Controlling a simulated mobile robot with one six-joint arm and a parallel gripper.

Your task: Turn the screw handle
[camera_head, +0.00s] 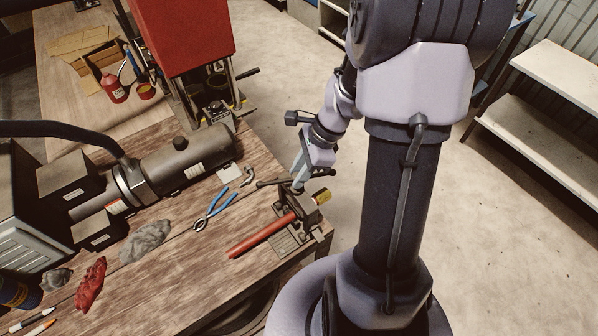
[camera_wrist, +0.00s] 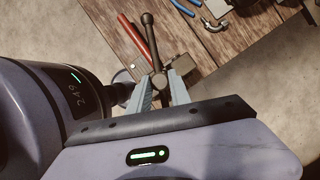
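A small hose crimper (camera_head: 303,214) sits at the near right corner of the wooden bench, with a long red lever (camera_head: 262,235) reaching left from it. Its dark screw handle (camera_head: 272,183), a bar with a knobbed end, sticks out at the top; it also shows in the wrist view (camera_wrist: 150,42). My gripper (camera_head: 297,172) is directly over the handle's hub. In the wrist view my gripper (camera_wrist: 161,74) has its two pale fingers apart, one on each side of the round hub (camera_wrist: 159,81). I see no clear contact. The screw below is largely hidden.
Blue pliers (camera_head: 211,208) and a small metal fitting (camera_head: 248,176) lie left of the crimper. A dark cylinder machine (camera_head: 185,165) and a red press (camera_head: 185,35) stand farther back. The bench edge is close; open floor lies right.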

